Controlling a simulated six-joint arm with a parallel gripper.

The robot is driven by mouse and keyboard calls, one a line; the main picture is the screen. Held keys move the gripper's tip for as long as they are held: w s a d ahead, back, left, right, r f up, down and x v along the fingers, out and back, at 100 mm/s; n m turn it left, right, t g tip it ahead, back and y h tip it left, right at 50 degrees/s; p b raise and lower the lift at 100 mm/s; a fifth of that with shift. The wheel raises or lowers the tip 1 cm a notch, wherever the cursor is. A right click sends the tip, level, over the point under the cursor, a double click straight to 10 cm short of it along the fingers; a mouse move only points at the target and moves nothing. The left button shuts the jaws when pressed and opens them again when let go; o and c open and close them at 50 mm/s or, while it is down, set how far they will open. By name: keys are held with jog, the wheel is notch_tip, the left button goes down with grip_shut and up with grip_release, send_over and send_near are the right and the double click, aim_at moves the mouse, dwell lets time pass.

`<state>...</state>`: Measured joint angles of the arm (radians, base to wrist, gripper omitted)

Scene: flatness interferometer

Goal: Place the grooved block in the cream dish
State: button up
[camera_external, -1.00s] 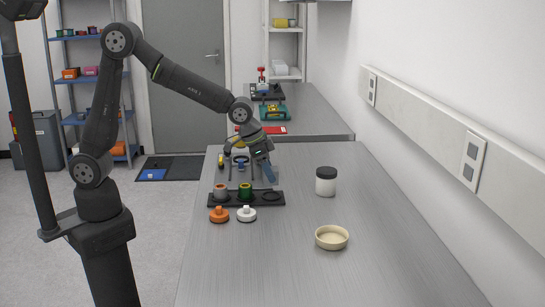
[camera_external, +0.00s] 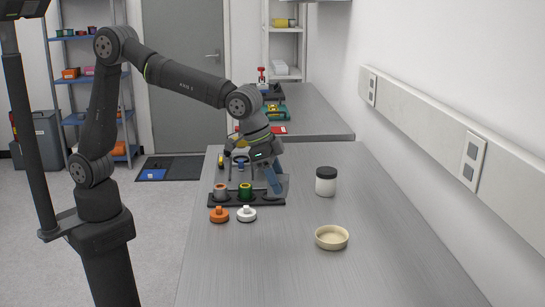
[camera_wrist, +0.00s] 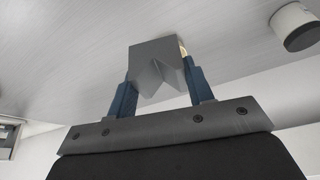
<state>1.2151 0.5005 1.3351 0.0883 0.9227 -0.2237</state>
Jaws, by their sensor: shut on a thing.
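The grooved block (camera_wrist: 155,55) is grey with a V-shaped notch. In the wrist view it sits between the two blue fingers of my gripper (camera_wrist: 163,92), which is shut on it. In the external view my gripper (camera_external: 274,180) holds the block (camera_external: 283,184) behind the right end of the black rack, seemingly above the table. The cream dish (camera_external: 331,237) is round, shallow and looks empty, nearer the camera and to the right. In the wrist view only a sliver of cream (camera_wrist: 183,48), likely the dish, shows past the block.
A white jar with a black lid (camera_external: 326,181) stands right of my gripper. The table around the dish is clear.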

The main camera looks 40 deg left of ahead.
jog(key=s+d+m, duration=0.2)
jog(key=s+d, duration=0.1)
jog(key=d, duration=0.3)
jog(key=shift+w+d+f, duration=0.3)
jog(key=shift+w+f, duration=1.5)
jog(key=shift+f, duration=0.05)
jog(key=shift+w+d+f, duration=0.35)
jog(key=shift+w+f, duration=1.45)
jog(key=shift+w+d+f, duration=0.3)
jog(key=shift+w+f, duration=1.5)
jog(key=shift+f, duration=0.05)
jog(key=shift+f, duration=0.2)
jog(key=o, duration=1.1)
jog(key=shift+g, duration=0.3)
jog(key=shift+o, duration=0.2)
jog(key=v, duration=1.2)
jog(key=shift+a, duration=0.25)
